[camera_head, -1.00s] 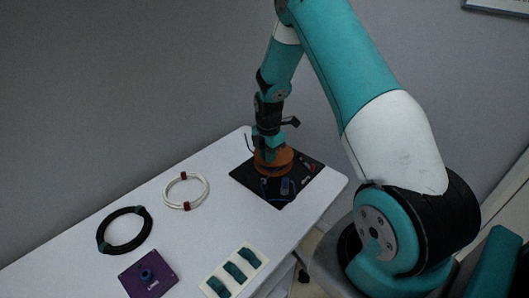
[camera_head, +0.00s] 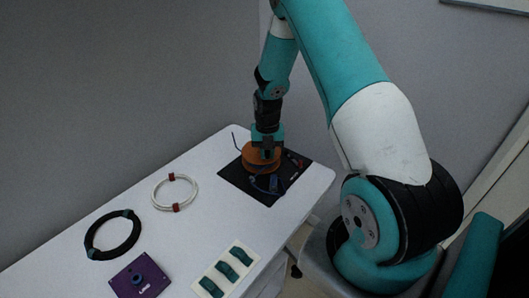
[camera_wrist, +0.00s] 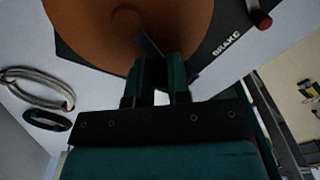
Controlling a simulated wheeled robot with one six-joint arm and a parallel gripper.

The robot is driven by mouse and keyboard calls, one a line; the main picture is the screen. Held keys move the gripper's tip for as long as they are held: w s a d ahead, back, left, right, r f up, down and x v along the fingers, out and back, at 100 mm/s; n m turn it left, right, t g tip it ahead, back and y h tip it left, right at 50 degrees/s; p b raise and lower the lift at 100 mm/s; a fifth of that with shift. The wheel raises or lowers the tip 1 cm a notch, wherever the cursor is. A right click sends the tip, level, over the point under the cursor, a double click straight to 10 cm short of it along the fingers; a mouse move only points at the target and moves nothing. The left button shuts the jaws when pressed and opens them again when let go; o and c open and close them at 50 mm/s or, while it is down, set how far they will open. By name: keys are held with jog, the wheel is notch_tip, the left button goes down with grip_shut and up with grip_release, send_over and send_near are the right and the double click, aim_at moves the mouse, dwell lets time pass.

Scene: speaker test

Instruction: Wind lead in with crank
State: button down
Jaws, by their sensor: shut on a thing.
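An orange reel (camera_head: 256,160) sits on a black base plate (camera_head: 236,180) at the far end of the table; it fills the top of the wrist view (camera_wrist: 90,25). My gripper (camera_head: 266,152) points down over the reel. In the wrist view its two dark green fingers (camera_wrist: 161,78) are shut on the crank, and a thin crank arm (camera_wrist: 149,42) runs from the reel's middle to between them. The grip itself is mostly hidden by the fingers. A thin dark lead end (camera_head: 235,142) sticks up at the plate's left side. Dark blue pieces (camera_head: 272,184) lie at the reel's front.
A red-tipped brake lever (camera_wrist: 262,20) stands near the word BRAKE. A white cable coil (camera_head: 157,198), a black cable coil (camera_head: 91,240), a purple block (camera_head: 150,270) and a white tray (camera_head: 211,273) with several teal pieces lie on the white table (camera_head: 190,230).

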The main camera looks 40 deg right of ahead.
jog(key=shift+d+r+n, duration=0.1)
jog(key=shift+d+n, duration=0.15)
jog(key=shift+n, duration=0.25)
jog(key=c, duration=1.1)
grip_release()
notch_tip(320, 180, up, 17)
jog(key=shift+r+b, duration=0.15)
jog(key=shift+b, duration=0.25)
